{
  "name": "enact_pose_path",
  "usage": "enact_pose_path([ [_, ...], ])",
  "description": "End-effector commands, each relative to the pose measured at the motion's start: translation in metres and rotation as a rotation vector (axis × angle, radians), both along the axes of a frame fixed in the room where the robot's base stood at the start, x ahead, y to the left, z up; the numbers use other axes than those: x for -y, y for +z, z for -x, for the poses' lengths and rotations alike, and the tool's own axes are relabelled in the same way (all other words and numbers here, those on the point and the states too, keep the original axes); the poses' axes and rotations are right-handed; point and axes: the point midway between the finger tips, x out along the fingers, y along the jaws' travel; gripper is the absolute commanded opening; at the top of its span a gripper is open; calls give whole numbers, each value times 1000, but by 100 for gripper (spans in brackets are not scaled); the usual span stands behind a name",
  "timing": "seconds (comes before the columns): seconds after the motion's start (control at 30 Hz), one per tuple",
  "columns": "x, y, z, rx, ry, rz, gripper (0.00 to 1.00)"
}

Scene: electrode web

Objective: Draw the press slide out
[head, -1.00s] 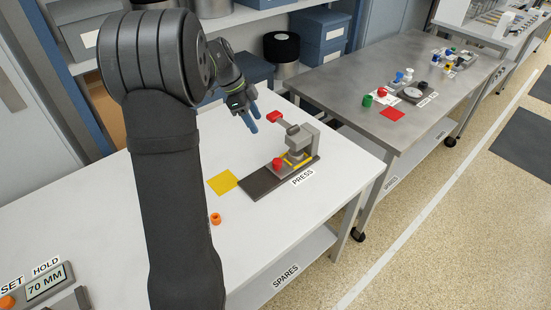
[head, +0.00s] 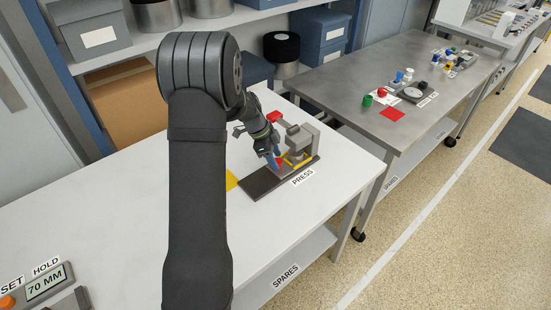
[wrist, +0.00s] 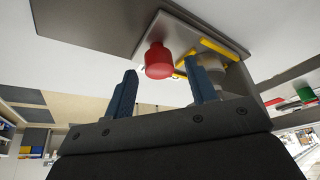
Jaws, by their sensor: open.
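The grey press (head: 301,143) stands on a dark base plate (head: 258,184) on the white table, beside a PRESS label. A red knob (wrist: 159,60) on its slide faces my gripper, with yellow edging (wrist: 213,47) just behind it. In the head view the knob is mostly hidden by my fingers. My gripper (wrist: 163,90) is open, with its blue fingers spread. In the wrist view the knob stands just beyond the fingertips, roughly between them; I cannot tell whether they touch. A red lever end (head: 274,117) sticks out at the press top.
A yellow square (head: 231,180) lies left of the base plate, partly behind my arm. A readout showing 70 MM (head: 47,283) stands at the front left. The white table left of the press is mostly clear. A steel table (head: 350,82) with small parts stands behind.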

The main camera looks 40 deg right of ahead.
Motion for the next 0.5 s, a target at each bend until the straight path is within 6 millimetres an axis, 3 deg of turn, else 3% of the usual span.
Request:
enact_pose_path([
  [0.37, 2, -8, 2, 0, 0, 0, 52],
  [0.4, 2, -8, 2, 0, 0, 0, 50],
  [0.5, 2, -8, 2, 0, 0, 0, 30],
])
